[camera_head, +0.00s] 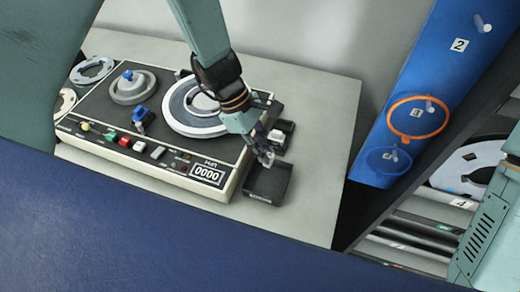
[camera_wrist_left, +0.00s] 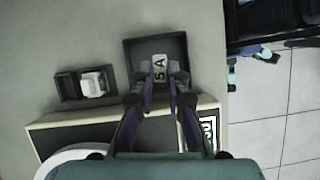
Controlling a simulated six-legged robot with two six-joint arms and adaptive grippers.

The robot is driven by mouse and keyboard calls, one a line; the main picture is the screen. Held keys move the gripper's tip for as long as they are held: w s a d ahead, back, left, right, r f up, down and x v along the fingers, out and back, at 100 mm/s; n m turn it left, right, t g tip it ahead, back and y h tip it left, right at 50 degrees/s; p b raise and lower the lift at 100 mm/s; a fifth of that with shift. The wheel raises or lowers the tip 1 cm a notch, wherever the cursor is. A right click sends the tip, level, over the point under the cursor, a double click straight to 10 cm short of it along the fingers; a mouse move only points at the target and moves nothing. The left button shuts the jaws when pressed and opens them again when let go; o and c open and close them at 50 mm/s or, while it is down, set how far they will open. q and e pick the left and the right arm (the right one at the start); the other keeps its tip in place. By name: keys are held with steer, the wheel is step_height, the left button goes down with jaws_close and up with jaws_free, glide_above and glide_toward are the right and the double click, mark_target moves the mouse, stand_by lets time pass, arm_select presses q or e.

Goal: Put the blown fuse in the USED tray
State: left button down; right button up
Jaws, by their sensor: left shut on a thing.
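My left gripper (camera_head: 266,158) is shut on a small pale fuse marked 5A, which shows between the fingertips in the left wrist view (camera_wrist_left: 160,68). The gripper and fuse are over a dark open square tray (camera_head: 270,187) at the right end of the tape machine. In the left wrist view the tray (camera_wrist_left: 128,60) surrounds the fuse; I cannot tell whether the fuse touches its floor. A label on the tray's front is too small to read. A smaller dark tray (camera_wrist_left: 63,88) beside it holds a white block (camera_wrist_left: 93,84). My right gripper is not in view.
The tape machine (camera_head: 205,171), with reels and coloured buttons, stands left of the trays. The pale tabletop (camera_head: 325,130) is clear to their right. Beyond its edge are a blue numbered peg panel (camera_head: 420,75) and a shelf with a reel (camera_head: 470,168).

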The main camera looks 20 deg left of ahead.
arm_select(q)
steer(key=shift+d+n+t, duration=0.15)
steer(key=shift+n+t, duration=0.25)
steer(key=shift+n, duration=0.3)
steer(key=shift+s, duration=0.1)
steer(key=shift+a+f+b, duration=0.2)
steer(key=shift+f+b, duration=0.2)
steer(key=shift+b, duration=0.1)
steer(key=f+b, duration=0.2)
steer(key=shift+w+d+f, duration=0.15)
steer(key=shift+w+f, duration=0.2)
steer(key=shift+w, duration=0.05)
steer(key=shift+s+f+b, duration=0.3)
steer(key=shift+f+b, duration=0.35)
steer(key=shift+b, duration=0.1)
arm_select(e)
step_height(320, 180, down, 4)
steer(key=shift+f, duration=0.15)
arm_select(q)
steer(key=shift+w, duration=0.2)
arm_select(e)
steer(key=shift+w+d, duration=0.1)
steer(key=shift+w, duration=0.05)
